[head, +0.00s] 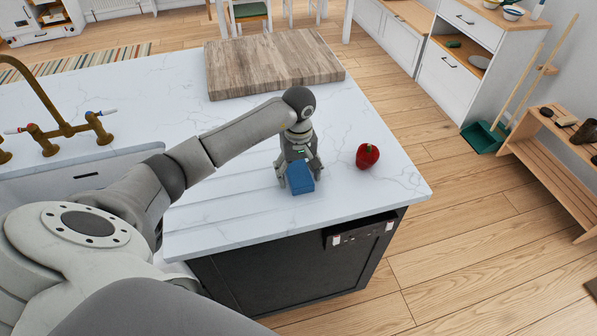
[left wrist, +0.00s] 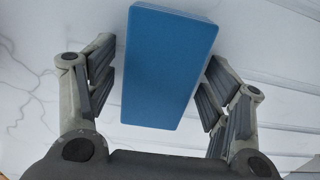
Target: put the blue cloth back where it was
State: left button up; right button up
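The blue cloth (head: 301,180) looks like a flat, folded blue block lying on the white counter. My left gripper (head: 299,172) points down over it, with a finger on each side. In the left wrist view the blue cloth (left wrist: 168,65) lies between the open fingers of the left gripper (left wrist: 161,58), with narrow gaps on both sides. The fingers do not appear to press on it. My right gripper is not in view.
A red pepper (head: 367,156) stands on the counter (head: 385,190) just right of the gripper. A wooden board (head: 275,62) lies at the back. A brass tap (head: 62,128) and sink are at left. A black-fronted appliance (head: 300,265) is below the counter edge.

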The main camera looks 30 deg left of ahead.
aim_at(298, 172)
pick_arm(q)
jog(key=shift+r, duration=0.2)
jog(key=shift+w+r, duration=0.1)
jog(key=shift+r, duration=0.15)
notch_tip(298, 172, up, 11)
jog(key=b, duration=0.3)
jog(key=shift+r+b, duration=0.2)
jog(key=shift+b, duration=0.15)
